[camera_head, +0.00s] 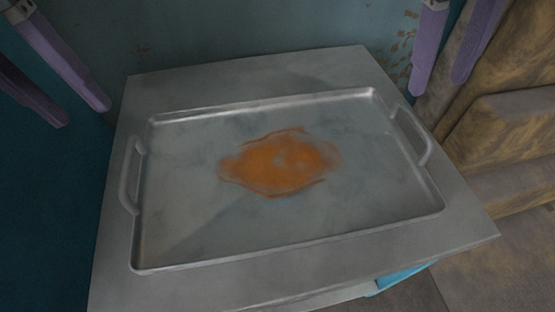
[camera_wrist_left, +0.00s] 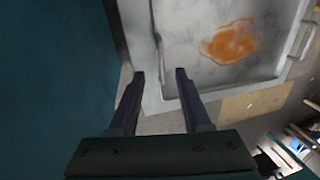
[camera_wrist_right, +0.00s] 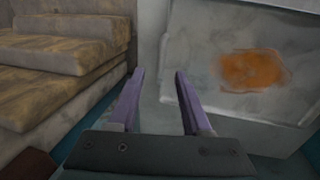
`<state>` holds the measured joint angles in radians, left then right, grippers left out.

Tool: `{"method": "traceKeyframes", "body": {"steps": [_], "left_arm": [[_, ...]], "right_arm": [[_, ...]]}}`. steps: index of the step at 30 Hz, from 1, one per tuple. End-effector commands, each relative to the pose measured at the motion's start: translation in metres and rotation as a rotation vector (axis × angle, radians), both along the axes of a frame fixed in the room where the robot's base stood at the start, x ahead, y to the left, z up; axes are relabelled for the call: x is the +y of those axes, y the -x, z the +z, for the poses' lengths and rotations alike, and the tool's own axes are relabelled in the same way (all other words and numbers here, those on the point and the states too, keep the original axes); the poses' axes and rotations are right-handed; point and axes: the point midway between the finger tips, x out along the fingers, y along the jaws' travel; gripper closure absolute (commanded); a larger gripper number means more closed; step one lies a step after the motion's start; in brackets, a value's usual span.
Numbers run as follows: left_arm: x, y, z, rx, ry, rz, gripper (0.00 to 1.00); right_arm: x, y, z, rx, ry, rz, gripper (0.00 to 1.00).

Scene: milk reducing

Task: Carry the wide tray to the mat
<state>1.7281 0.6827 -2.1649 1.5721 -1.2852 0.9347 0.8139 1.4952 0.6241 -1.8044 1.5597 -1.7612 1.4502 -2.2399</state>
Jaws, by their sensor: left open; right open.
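The wide tray (camera_head: 190,225) is grey metal with a low rim and lies flat on a grey stand (camera_head: 230,85). It has a loop handle at its left end (camera_head: 127,182) and one at its right end (camera_head: 424,145). An orange-brown patch (camera_head: 275,168) marks the middle of its floor. My left gripper (camera_head: 84,115) is open and empty, up and left of the left handle. My right gripper (camera_head: 439,86) is open and empty, up and right of the right handle. The tray also shows in the left wrist view (camera_wrist_left: 200,80). I cannot make out a mat.
Brown, rough, stepped blocks (camera_head: 510,125) stand close to the stand's right side. A teal wall (camera_head: 230,25) rises behind it. A bright blue thing (camera_head: 400,278) shows partly below the stand's front right edge. The tray top is clear of loose objects.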

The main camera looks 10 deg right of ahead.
Motion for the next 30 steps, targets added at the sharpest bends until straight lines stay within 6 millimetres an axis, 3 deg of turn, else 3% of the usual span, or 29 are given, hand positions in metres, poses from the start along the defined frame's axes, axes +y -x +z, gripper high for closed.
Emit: {"method": "traceKeyframes", "body": {"steps": [7,21,30], "left_arm": [[-0.003,0.001,-0.008,0.004,0.002,-0.002,0.52],[-0.018,0.0,-0.082,0.004,0.003,-0.002,0.52],[-0.021,-0.001,-0.098,0.001,0.004,-0.002,0.52]], "right_arm": [[0.0,0.0,-0.008,0.002,-0.004,-0.002,0.52],[-0.014,0.0,-0.081,0.004,-0.005,-0.004,0.52],[-0.018,-0.001,-0.098,0.0,-0.005,-0.002,0.52]]}}
